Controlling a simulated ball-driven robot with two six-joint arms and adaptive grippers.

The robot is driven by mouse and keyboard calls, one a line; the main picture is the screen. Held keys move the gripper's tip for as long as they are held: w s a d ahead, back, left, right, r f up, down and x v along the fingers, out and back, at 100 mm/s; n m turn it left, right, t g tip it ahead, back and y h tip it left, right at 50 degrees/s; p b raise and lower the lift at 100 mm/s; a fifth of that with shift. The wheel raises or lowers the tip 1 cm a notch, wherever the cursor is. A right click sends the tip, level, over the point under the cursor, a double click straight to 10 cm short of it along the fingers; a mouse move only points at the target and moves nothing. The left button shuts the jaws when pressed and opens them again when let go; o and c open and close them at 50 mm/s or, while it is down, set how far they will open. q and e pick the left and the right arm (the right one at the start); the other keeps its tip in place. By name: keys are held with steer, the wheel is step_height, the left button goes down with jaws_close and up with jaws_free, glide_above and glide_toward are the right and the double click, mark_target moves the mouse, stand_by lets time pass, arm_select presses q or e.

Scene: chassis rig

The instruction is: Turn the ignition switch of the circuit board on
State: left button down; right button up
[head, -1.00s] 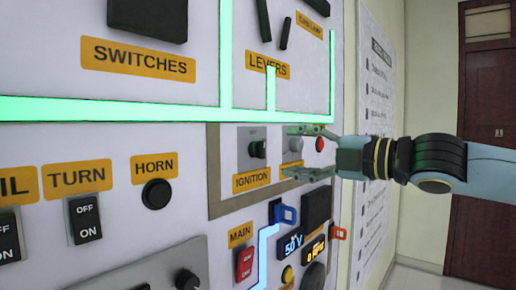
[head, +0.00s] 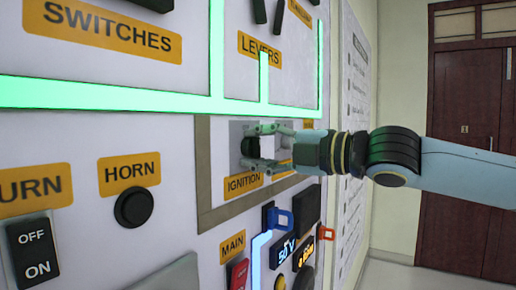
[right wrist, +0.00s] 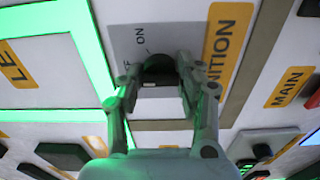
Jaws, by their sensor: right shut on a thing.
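The ignition switch (right wrist: 158,68) is a dark round knob on a grey plate, above the yellow IGNITION label (head: 243,185) in the head view. My right gripper (head: 256,150) reaches in from the right, its two fingers above and below the knob. In the right wrist view my right gripper (right wrist: 160,80) has its fingertips on both sides of the knob, shut on it. ON is printed on the plate beside the knob; the other marking is partly hidden by a finger. My left gripper is not in view.
A black HORN button (head: 134,207) and a black OFF/ON switch (head: 34,252) lie to the left. A red MAIN switch (head: 239,274) and a blue-handled part (head: 280,220) are below. Green glowing strips (head: 120,97) cross the board above.

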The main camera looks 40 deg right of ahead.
steer(key=c, duration=0.4)
steer(key=shift+m+p, duration=0.55)
steer(key=shift+m, duration=0.35)
steer(key=shift+m+p, duration=0.5)
steer(key=shift+m, duration=0.4)
steer(key=m+p, duration=0.2)
steer(key=m, duration=0.2)
steer(key=shift+m, duration=0.3)
arm_select(q)
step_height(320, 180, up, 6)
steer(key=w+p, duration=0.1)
steer(key=p, duration=0.1)
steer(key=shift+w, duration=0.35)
arm_select(e)
steer(key=shift+f+m, duration=0.1)
steer(key=shift+m, duration=1.9)
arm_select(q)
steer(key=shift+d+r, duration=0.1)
arm_select(e)
steer(key=o, duration=1.1)
